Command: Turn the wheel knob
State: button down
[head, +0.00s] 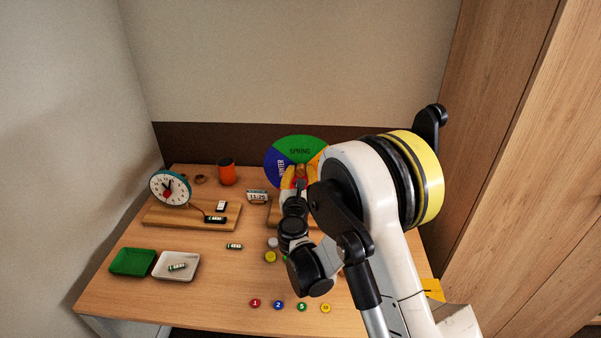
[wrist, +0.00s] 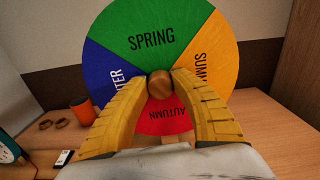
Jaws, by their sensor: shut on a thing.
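The season wheel (wrist: 140,38) stands upright at the back of the table, with green SPRING at the top, yellow summer at right, red AUTUMN at the bottom and blue winter at left. It also shows in the head view (head: 299,147), partly hidden by my arm. The round brown wheel knob (wrist: 160,84) is at its centre. My gripper (wrist: 161,88) has its two yellow fingers shut on the knob, one tip on each side. In the head view my gripper (head: 300,176) is in front of the wheel, and my arm hides much of the wheel's right and lower parts.
A teal clock (head: 170,187), a wooden board (head: 165,215) and an orange cup (head: 227,172) stand to the left. A green tray (head: 133,262) and a white tray (head: 193,272) lie front left. Several numbered discs (head: 278,305) lie near the front edge. A wooden cabinet stands at right.

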jog(key=n+b, duration=0.1)
jog(key=n, duration=0.3)
jog(key=shift+n, duration=0.4)
jog(key=n+b, duration=0.1)
jog(key=n, duration=0.3)
jog(key=shift+a+f, duration=0.1)
jog(key=shift+a, duration=0.05)
jog(key=n, duration=0.5)
jog(key=shift+b, duration=0.35)
jog(key=n, duration=0.4)
jog(key=shift+f+n, duration=0.1)
jog(key=shift+n, duration=0.2)
jog(key=n, duration=0.8)
jog(key=shift+f, duration=0.1)
jog(key=n, duration=0.4)
jog(key=shift+n, duration=0.3)
jog(key=n, duration=0.4)
jog(key=shift+d, duration=0.2)
